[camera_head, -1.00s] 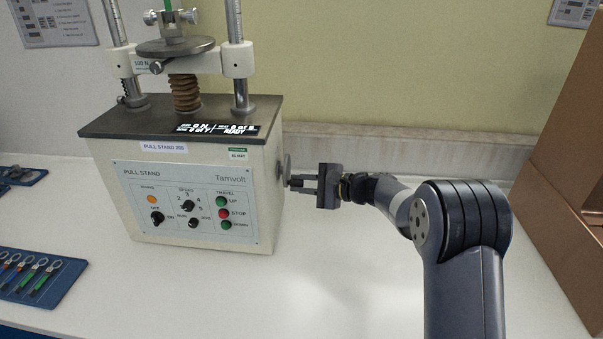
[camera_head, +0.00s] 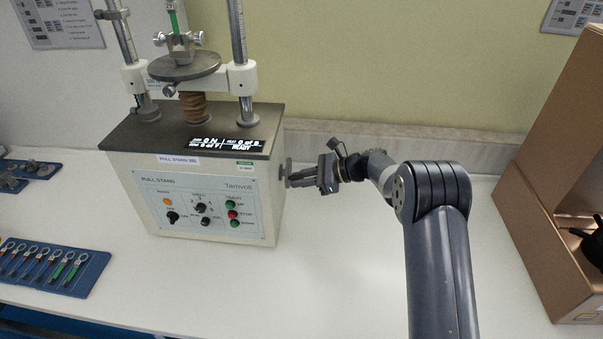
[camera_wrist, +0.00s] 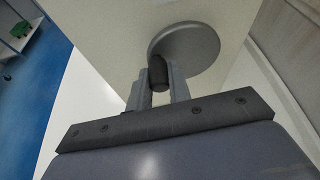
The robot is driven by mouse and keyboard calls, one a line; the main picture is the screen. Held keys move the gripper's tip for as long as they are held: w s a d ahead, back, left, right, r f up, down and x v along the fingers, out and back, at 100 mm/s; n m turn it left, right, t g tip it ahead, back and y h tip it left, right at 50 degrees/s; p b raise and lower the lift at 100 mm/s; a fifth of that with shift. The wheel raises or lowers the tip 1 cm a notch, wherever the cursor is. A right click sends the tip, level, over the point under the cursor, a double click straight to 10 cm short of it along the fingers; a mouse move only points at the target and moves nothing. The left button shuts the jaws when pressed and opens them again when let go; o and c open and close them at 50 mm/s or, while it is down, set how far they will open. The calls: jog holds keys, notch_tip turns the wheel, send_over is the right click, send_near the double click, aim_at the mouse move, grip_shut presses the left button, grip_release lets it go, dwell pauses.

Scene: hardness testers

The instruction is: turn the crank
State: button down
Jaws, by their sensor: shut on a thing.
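The pull stand (camera_head: 200,190) is a cream machine with a dark top, standing on the white bench. Its crank is a grey disc (camera_head: 289,167) on the right side wall. In the wrist view the disc (camera_wrist: 195,48) carries a dark handle (camera_wrist: 158,74) near its lower left edge. My gripper (camera_head: 292,180) reaches in from the right. In the wrist view my gripper (camera_wrist: 160,88) has its two fingers on either side of the handle, shut on it. The handle's lower part is hidden between the fingers.
A blue tray (camera_head: 88,283) with several ringed specimens lies at the left front. A cardboard box (camera_head: 545,230) stands open at the right. The bench between the machine and the box is clear apart from my arm. The display reads READY.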

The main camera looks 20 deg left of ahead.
jog(key=shift+w+r+m+p, duration=0.1)
jog(key=shift+r+m+p, duration=0.1)
jog(key=shift+m+p, duration=0.2)
dwell(0.3)
jog(key=c, duration=1.3)
grip_release()
jog(key=b+v, duration=0.2)
jog(key=v, duration=0.8)
jog(key=shift+w+d+b, duration=0.3)
jog(key=shift+r, duration=0.15)
jog(key=shift+g, duration=0.3)
jog(key=p+x, duration=0.2)
jog(key=x, duration=0.8)
jog(key=shift+s+a+p, duration=0.1)
jog(key=shift+a+p, duration=0.1)
jog(key=shift+p, duration=0.1)
jog(key=shift+a+f, duration=0.2)
jog(key=shift+f, duration=0.15)
jog(key=shift+d, duration=0.1)
